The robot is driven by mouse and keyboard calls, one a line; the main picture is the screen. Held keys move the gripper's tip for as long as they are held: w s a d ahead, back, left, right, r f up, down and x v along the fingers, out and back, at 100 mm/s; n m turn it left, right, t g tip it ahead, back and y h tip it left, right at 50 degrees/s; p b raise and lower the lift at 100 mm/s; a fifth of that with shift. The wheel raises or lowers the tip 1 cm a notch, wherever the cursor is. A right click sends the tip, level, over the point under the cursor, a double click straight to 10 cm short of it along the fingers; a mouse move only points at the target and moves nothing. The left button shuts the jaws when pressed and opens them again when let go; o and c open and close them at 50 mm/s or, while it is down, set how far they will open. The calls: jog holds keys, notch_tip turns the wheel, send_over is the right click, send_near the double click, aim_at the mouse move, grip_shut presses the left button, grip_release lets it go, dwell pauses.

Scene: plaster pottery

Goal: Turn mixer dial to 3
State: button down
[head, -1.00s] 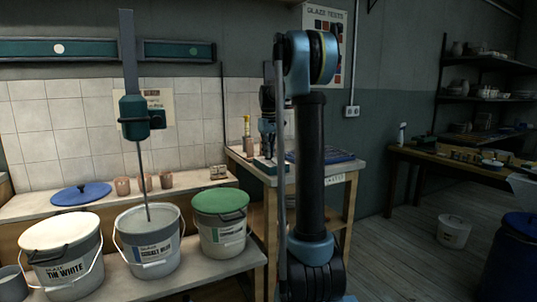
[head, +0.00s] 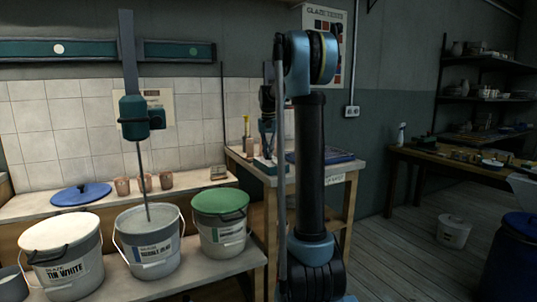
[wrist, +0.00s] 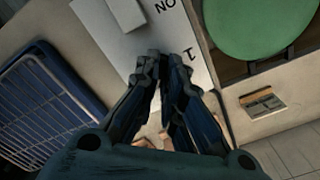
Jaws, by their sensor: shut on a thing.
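My gripper (wrist: 162,62) points down over a pale panel (wrist: 200,65) printed with black marks, among them a "1" and letters. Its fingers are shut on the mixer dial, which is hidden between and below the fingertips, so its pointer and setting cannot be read. In the head view, my gripper (head: 267,150) is low over the worktable, partly behind my arm.
A blue rack (wrist: 50,105) lies left of the panel in the wrist view. A green lid (wrist: 265,25) is at right. A tin white bucket (head: 62,272) and a green-lidded bucket (head: 221,235) flank the cobalt one. Open floor (head: 385,260) lies to the right.

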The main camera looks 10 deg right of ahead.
jog(key=shift+m, duration=0.7)
jog(key=c, duration=1.7)
grip_release()
jog(key=shift+a, duration=0.1)
notch_tip(320, 180, up, 12)
jog(key=shift+w+f, duration=0.1)
